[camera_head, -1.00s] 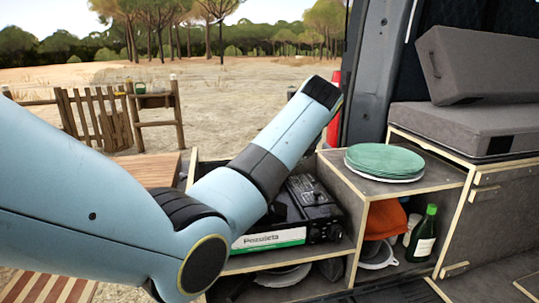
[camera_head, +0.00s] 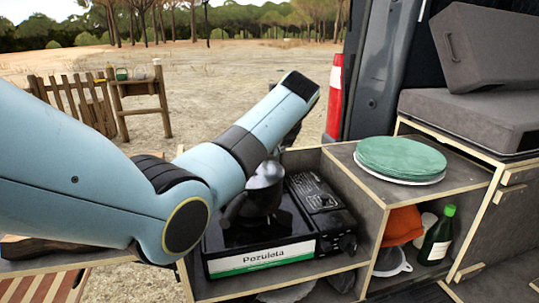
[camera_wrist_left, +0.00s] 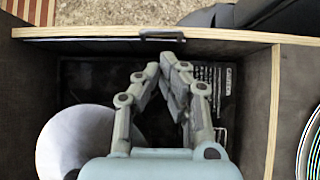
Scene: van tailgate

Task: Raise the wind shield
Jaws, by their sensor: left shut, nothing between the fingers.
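The black camp stove (camera_head: 310,235), with a white and green label on its front, sits on the shelf of the open van unit. It shows dimly below my gripper in the left wrist view (camera_wrist_left: 105,85). I cannot pick out the wind shield as a separate part; my arm covers some of the stove. My left gripper (camera_wrist_left: 174,64) is shut and empty, its fingers nearly meeting over the stove compartment. In the head view a dark grey rounded shape (camera_head: 263,182) shows over the stove; I cannot tell whether it is my gripper. My right gripper is out of view.
Green plates (camera_head: 400,158) stand on the unit's top to the right. Below are an orange item (camera_head: 403,225) and a green bottle (camera_head: 437,236). A pale rounded thing (camera_wrist_left: 75,140) lies left of my gripper. Wooden walls (camera_wrist_left: 235,36) border the compartment.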

